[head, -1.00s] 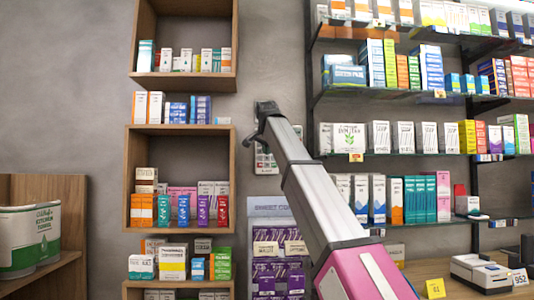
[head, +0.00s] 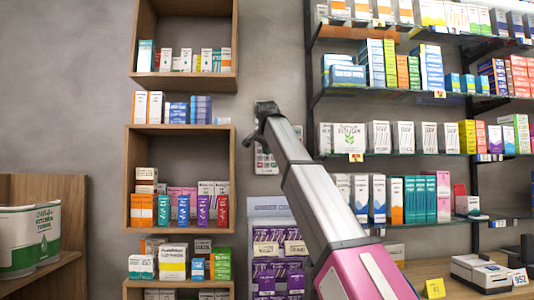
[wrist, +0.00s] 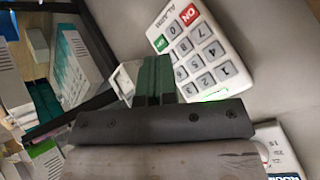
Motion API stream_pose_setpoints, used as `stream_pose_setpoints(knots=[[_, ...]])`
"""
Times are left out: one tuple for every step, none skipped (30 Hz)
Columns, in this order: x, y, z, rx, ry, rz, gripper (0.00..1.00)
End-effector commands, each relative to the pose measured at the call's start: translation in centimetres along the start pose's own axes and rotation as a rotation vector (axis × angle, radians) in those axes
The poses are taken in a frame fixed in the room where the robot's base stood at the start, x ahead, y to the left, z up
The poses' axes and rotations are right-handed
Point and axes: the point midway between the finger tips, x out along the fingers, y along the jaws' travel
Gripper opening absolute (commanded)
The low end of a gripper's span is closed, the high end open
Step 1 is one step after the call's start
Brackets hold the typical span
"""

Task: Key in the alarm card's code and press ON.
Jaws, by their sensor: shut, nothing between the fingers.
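The white alarm keypad (wrist: 212,48) is on the wall, tilted in the wrist view, with grey number keys, a red ON key (wrist: 190,14) and a green key (wrist: 160,43). A green glow shows at its lower edge. In the head view the keypad (head: 262,162) is partly hidden behind my arm. My gripper (wrist: 155,72) is shut and empty, its green fingertips beside the keypad's lower-left keys; I cannot tell whether they touch. A white card reading 952 (head: 519,277) stands at the far lower right; I cannot tell whether it is the alarm card.
Wooden box shelves (head: 180,225) are left of the keypad. Glass shelves (head: 410,155) with medicine boxes are at the right. A purple display rack (head: 270,207) is below the keypad. A yellow card (head: 435,288) and a grey machine (head: 487,272) are at the lower right.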

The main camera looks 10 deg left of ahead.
Motion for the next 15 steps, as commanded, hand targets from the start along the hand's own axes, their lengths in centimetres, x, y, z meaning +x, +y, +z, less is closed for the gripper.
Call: stream_pose_setpoints(knots=[[0.0, 0.0, 0.0, 0.0, 0.0, 0.0, 0.0], [-0.1, 0.0, 0.0, 0.0, 0.0, 0.0, 0.0], [-0.3, 0.0, 0.0, 0.0, 0.0, 0.0, 0.0], [-0.5, 0.1, 0.0, 0.0, 0.0, -0.001, 0.0], [-0.8, 0.1, 0.0, 0.0, 0.001, -0.001, 0.0], [-1.3, 0.2, 0.1, 0.0, 0.001, -0.001, 0.0], [-1.8, 0.2, 0.1, 0.0, 0.001, -0.001, 0.0], [-2.3, 0.3, 0.1, 0.0, 0.001, -0.001, 0.0], [-3.1, 0.5, 0.2, 0.0, 0.001, -0.001, 0.0], [-3.6, 0.5, 0.2, 0.0, 0.001, -0.001, 0.0], [-4.1, 0.6, 0.2, 0.0, 0.001, -0.001, 0.0], [-4.5, 0.7, 0.3, 0.0, 0.001, -0.001, 0.0], [-4.7, 0.7, 0.3, 0.0, 0.001, -0.001, 0.0], [-4.8, 0.7, 0.3, 0.0, 0.001, 0.0, 0.0], [-4.8, 0.7, 0.3, 0.0, 0.0, 0.0, 0.0]])
